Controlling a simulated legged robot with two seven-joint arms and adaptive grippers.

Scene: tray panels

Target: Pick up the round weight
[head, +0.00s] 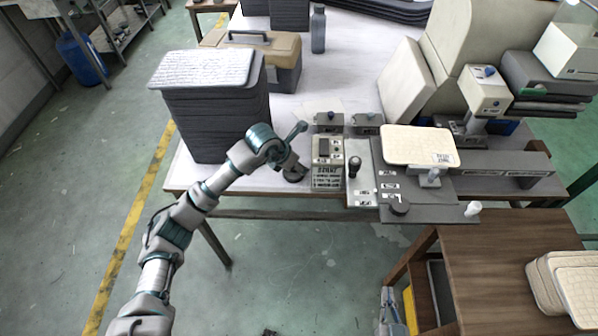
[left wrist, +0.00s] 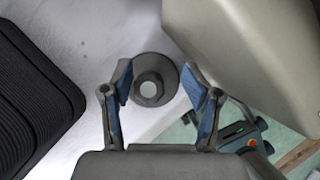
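The round weight (left wrist: 168,72) is a dark grey disc with a paler raised centre. In the left wrist view it lies on the white tabletop, between and beyond my left fingertips. My left gripper (left wrist: 160,80) is open and empty, one blue-padded finger on either side of the weight in the picture. In the head view the weight (head: 293,174) is a small dark disc near the table's front edge, partly hidden by my left arm's end. My right gripper (head: 391,300) shows small at the bottom, beside the wooden stand, away from the weight; its fingers are unclear.
A tall dark stack of panels (head: 212,120) stands left of the weight. A beige control box (head: 327,165) stands close on its right. Further right are a press station with a cream pad (head: 420,145) and a wooden stand (head: 490,270). White tabletop is clear behind the weight.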

